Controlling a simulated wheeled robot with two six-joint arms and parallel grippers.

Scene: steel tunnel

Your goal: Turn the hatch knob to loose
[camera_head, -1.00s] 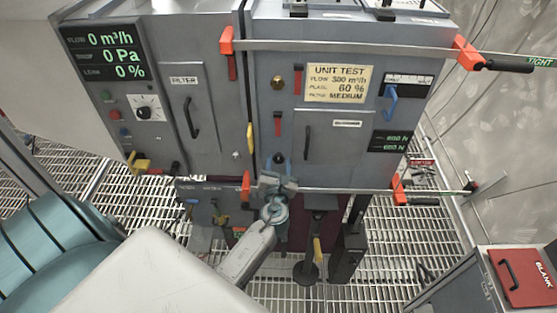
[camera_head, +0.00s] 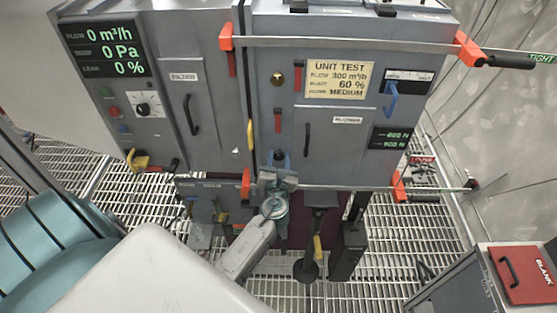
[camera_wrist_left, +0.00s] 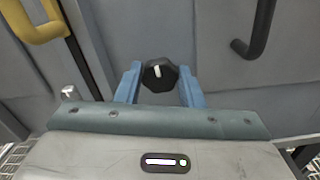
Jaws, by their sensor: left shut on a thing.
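The hatch knob is a small black faceted knob with a white mark; it shows in the left wrist view (camera_wrist_left: 160,74) between two blue fingers, its mark pointing nearly straight up. In the head view the knob (camera_head: 279,155) shows small at the lower left of the right-hand cabinet's front. My left gripper (camera_head: 277,170) reaches up to it from below, and in the wrist view the gripper (camera_wrist_left: 160,88) is shut on the knob. The hatch (camera_head: 340,155) with its dark handle is closed beside it. My right gripper is not in view.
Clamp bars with orange ends cross the cabinet above (camera_head: 345,44) and below (camera_head: 345,189) the hatch. A yellow handle (camera_head: 250,137) is just left of the knob. A red case marked BLANK (camera_head: 524,275) is at lower right. Grating floor surrounds the cabinet.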

